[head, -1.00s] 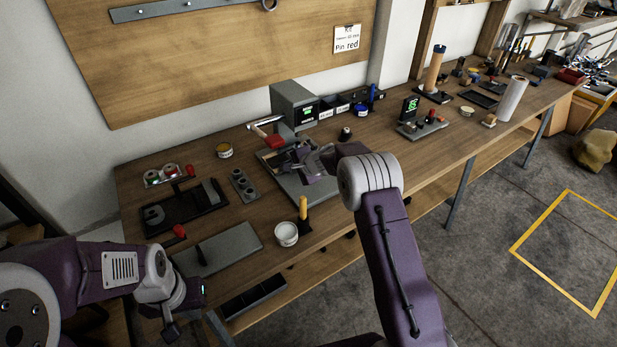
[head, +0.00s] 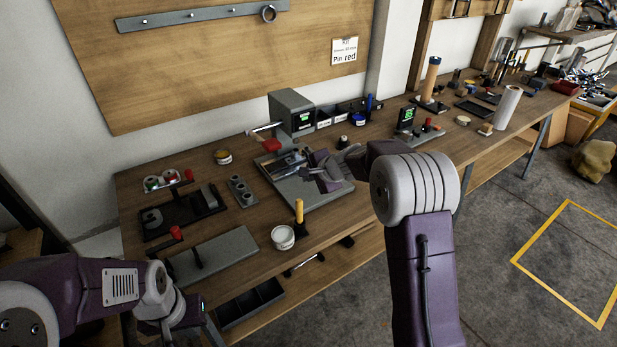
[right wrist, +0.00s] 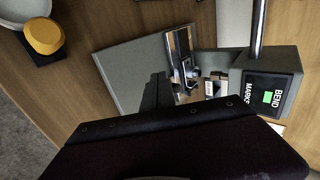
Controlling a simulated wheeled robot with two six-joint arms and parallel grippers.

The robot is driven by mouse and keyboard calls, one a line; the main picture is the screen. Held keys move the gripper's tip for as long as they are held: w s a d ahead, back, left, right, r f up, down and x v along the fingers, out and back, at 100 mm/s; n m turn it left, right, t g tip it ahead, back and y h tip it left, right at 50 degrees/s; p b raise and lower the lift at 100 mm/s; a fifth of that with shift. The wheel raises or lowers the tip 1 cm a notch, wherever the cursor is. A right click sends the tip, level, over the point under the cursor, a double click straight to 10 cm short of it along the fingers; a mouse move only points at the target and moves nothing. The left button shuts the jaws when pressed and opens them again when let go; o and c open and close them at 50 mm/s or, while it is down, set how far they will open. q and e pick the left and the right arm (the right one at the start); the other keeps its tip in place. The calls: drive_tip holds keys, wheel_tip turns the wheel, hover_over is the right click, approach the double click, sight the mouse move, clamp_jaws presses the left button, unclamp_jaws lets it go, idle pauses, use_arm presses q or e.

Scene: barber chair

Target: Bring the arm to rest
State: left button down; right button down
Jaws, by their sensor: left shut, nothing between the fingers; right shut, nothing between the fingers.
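My right arm reaches over the bench in the head view. Its gripper (head: 322,176) is shut and empty, over the base plate (head: 311,198) of a grey bending device (head: 290,108) with a green display. In the right wrist view its dark fingers (right wrist: 156,94) show above that plate, left of the box marked BEND (right wrist: 272,88). I cannot tell whether they touch anything. My left gripper (head: 178,322) is low at the left, by the bench's front edge; it is shut and partly cut off by the picture's lower edge.
A white tub (head: 283,238) and a yellow-handled tool (head: 299,211) stand near the front edge. A grey plate (head: 214,257) and black tray (head: 183,212) lie at the left. A red-tipped lever (head: 271,145) is beside the device.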

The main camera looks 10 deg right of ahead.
drive_tip(key=s+a+r+n+p, duration=0.3)
drive_tip(key=s+r+p, duration=0.35)
drive_tip(key=r, duration=0.35)
drive_tip(key=s+d+f+n+g+h+p, duration=0.1)
drive_tip(key=s+f+n+g, duration=0.1)
drive_tip(key=s, duration=0.7)
drive_tip(key=s+d+f+n+g+h+p, duration=0.1)
drive_tip(key=s+d+f+n+g, duration=0.1)
drive_tip(key=s, duration=0.7)
drive_tip(key=s+d+f+n+g+h+p, duration=0.1)
drive_tip(key=s+d+f+n+g, duration=0.1)
drive_tip(key=s+f+n, duration=0.3)
drive_tip(key=s+n+g, duration=0.1)
drive_tip(key=s, duration=0.3)
drive_tip(key=shift+s+d+n+g, duration=0.2)
drive_tip(key=shift+s+n+g, duration=0.1)
drive_tip(key=shift+n, duration=0.1)
drive_tip(key=shift+f, duration=0.1)
